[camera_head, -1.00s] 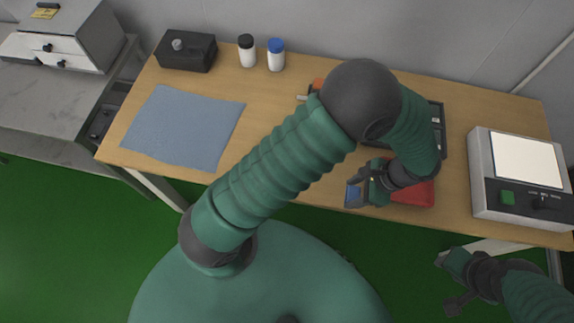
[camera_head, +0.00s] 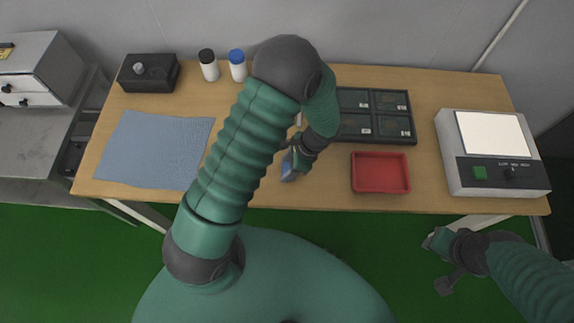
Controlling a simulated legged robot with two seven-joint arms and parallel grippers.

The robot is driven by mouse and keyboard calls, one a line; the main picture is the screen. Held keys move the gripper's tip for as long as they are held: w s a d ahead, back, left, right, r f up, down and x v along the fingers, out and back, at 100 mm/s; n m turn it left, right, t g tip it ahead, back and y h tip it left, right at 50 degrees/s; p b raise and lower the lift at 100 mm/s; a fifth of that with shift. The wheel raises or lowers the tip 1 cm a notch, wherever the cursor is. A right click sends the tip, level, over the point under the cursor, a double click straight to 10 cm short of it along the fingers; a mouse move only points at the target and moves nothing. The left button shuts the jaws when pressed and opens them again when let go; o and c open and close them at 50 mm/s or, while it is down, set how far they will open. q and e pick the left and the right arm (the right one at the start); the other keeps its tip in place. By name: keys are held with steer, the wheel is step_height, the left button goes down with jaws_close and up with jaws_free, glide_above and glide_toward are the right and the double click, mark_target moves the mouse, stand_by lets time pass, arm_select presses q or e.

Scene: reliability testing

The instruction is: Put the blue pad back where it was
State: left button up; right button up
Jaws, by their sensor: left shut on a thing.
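The blue pad (camera_head: 287,165) is small and shows at the tip of my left gripper (camera_head: 290,160). The gripper is shut on it, above the front middle of the table, left of the red tray (camera_head: 380,190). The arm link and wrist partly hide the gripper and the pad. My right gripper (camera_head: 443,262) is at the lower right, away from the table and over the green floor; its fingers look spread apart with nothing between them.
A dark case with several compartments (camera_head: 373,116) lies behind the tray. A light-panel device (camera_head: 492,158) stands at the right. A blue-grey cloth (camera_head: 155,150) lies at the left. A black box (camera_head: 149,75) and two bottles (camera_head: 209,66) stand along the back.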

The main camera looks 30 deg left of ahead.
arm_select(q)
steer(key=shift+d, duration=0.2)
steer(key=o, duration=0.9)
steer(key=shift+s, duration=0.1)
steer(key=o, duration=0.4)
steer(key=shift+a+f, duration=0.15)
steer(key=shift+a, duration=0.25)
steer(key=v, duration=1.2)
steer(key=s+r+n+t+h, duration=0.1)
steer(key=s+r+n, duration=0.1)
steer(key=n, duration=0.2)
steer(key=s+d+r+n+t+h, duration=0.1)
steer(key=s+n+t, duration=0.1)
steer(key=n, duration=0.1)
steer(key=s+r+n+t+h, duration=0.1)
steer(key=s+r+n+t, duration=0.1)
steer(key=n, duration=0.2)
steer(key=shift+s+d+r+n+h+p, duration=0.15)
steer(key=shift+s+r+n+h+p, duration=0.15)
steer(key=shift+r+h+p, duration=0.1)
